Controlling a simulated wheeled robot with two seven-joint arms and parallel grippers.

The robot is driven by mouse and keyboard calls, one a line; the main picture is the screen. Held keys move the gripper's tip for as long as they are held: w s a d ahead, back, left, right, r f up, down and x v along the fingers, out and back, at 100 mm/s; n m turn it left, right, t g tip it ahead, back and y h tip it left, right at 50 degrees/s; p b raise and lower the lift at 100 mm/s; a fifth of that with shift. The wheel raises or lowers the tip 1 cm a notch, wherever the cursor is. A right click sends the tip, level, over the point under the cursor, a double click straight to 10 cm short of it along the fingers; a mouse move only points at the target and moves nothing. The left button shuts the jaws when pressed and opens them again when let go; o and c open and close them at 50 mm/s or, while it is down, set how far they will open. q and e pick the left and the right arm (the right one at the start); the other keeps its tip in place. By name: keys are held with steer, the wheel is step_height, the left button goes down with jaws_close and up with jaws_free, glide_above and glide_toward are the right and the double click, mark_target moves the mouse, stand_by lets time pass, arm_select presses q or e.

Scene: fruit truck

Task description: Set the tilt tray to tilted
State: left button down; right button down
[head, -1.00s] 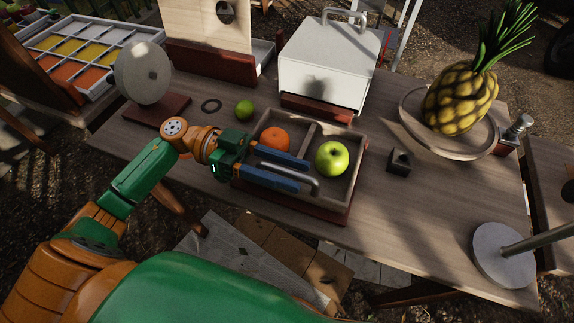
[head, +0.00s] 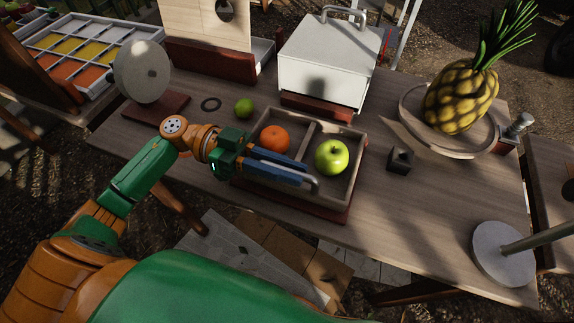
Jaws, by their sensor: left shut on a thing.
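The tilt tray (head: 356,178) is a wooden box with a divider on a dark red base, at the front middle of the table. It looks level or nearly so. An orange (head: 275,139) lies in its left compartment and a green apple (head: 332,157) in its right one. A grey metal handle (head: 314,183) shows at the tray's front side. My left gripper (head: 306,175) comes in from the left over the tray's front edge, its blue fingers closed on the handle. The fingers hide part of the handle and front wall. My right gripper is not in view.
A green lime (head: 243,108) and a dark ring (head: 211,104) lie behind my left wrist. A white metal box (head: 325,65) stands behind the tray. A small dark block (head: 400,160) and a bowl (head: 413,119) with a pineapple (head: 460,98) are to the right.

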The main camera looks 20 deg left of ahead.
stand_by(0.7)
arm_select(q)
steer(key=w+r+n+p, duration=0.4)
steer(key=r+p, duration=0.1)
steer(key=p, duration=0.3)
steer(key=shift+r, duration=0.35)
steer(key=c, duration=0.8)
jaws_free()
steer(key=shift+c, duration=0.2)
steer(key=shift+f, duration=0.1)
